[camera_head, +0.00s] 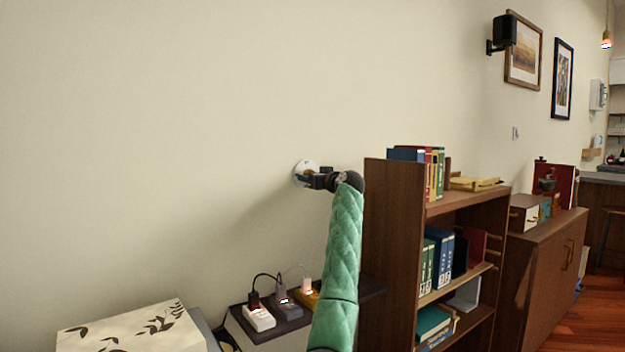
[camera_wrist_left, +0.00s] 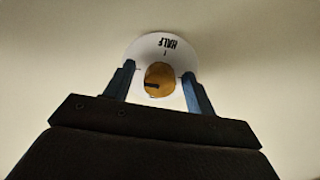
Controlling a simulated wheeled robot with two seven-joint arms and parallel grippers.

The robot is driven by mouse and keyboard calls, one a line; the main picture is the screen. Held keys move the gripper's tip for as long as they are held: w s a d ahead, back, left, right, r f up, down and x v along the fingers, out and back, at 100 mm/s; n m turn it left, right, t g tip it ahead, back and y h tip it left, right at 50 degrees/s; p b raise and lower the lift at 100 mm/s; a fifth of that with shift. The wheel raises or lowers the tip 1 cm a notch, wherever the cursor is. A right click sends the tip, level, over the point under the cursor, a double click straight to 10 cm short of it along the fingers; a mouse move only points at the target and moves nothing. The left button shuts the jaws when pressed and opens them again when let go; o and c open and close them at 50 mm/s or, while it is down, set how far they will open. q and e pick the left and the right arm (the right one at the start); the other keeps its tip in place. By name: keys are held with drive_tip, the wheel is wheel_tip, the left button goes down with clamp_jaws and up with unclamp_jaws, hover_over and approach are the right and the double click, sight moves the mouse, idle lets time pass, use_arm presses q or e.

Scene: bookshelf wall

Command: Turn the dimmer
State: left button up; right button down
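The dimmer is a round white plate (camera_head: 306,165) on the pale wall. In the left wrist view the plate (camera_wrist_left: 178,47) carries the word HALF, which reads upside down, with a short tick by it. At its middle is a brass-coloured knob (camera_wrist_left: 160,76) with a dark mark toward its left side. My left gripper (camera_head: 303,178) is at the dimmer. In the left wrist view its blue fingers (camera_wrist_left: 158,70) are open, one on each side of the knob, with gaps showing. I cannot tell how deep they reach around it. My right gripper is not in view.
A brown bookshelf (camera_head: 393,230) stands just right of my left arm. The wall left of the dimmer is clear. A cabinet (camera_head: 540,275) stands farther right.

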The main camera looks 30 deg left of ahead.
use_arm(q)
drive_tip(key=shift+r, duration=0.1)
drive_tip(key=v, duration=0.7)
drive_tip(key=shift+s+d, duration=0.2)
drive_tip(key=shift+d, duration=0.15)
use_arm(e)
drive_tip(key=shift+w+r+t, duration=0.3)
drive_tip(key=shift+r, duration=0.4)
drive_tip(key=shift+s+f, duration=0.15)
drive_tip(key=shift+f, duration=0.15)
